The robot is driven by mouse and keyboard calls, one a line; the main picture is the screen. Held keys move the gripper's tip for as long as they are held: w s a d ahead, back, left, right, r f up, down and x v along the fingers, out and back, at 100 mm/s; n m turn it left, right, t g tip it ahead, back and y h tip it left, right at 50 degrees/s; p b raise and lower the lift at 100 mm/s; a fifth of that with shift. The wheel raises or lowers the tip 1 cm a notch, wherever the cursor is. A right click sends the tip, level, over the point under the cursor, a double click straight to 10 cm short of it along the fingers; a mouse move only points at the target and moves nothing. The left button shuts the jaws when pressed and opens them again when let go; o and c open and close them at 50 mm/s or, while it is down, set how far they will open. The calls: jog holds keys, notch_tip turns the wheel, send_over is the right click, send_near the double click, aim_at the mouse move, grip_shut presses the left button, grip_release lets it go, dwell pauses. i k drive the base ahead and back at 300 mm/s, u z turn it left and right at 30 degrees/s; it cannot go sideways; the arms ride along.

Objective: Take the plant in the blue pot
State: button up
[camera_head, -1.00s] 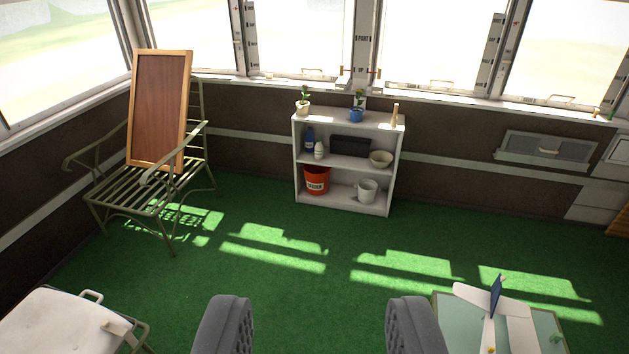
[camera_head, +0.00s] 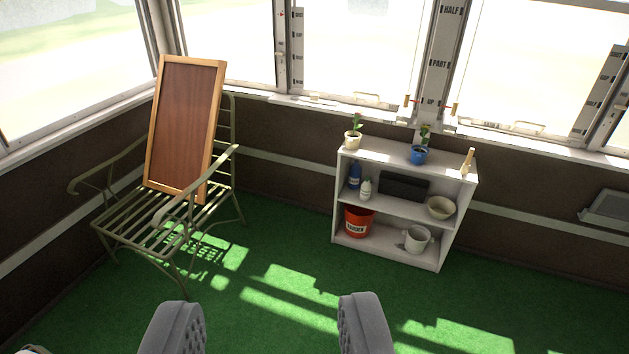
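The plant in the blue pot (camera_head: 418,155) stands upright on the top of the white shelf unit (camera_head: 352,223), right of the middle of that top. Its green leaves rise in front of the window post. A second plant in a cream pot (camera_head: 352,141) stands at the left end of the same top. My gripper (camera_head: 268,325) is open and empty at the bottom of the view, its two grey fingers wide apart. It is well short of the shelf, with green floor between them.
A wooden bottle-shaped item (camera_head: 467,163) stands right of the blue pot. Lower shelves hold a black box (camera_head: 404,186), a bowl (camera_head: 441,207), a red bucket (camera_head: 358,221) and a white pot (camera_head: 417,239). A metal chair (camera_head: 165,224) bearing a framed board (camera_head: 184,130) stands left. The green floor ahead is clear.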

aim_at(419, 152)
jog(key=i, duration=1.4)
jog(key=z, duration=0.45)
jog(key=i, duration=1.3)
jog(key=z, duration=0.95)
jog(key=i, duration=1.25)
jog(key=z, duration=0.5)
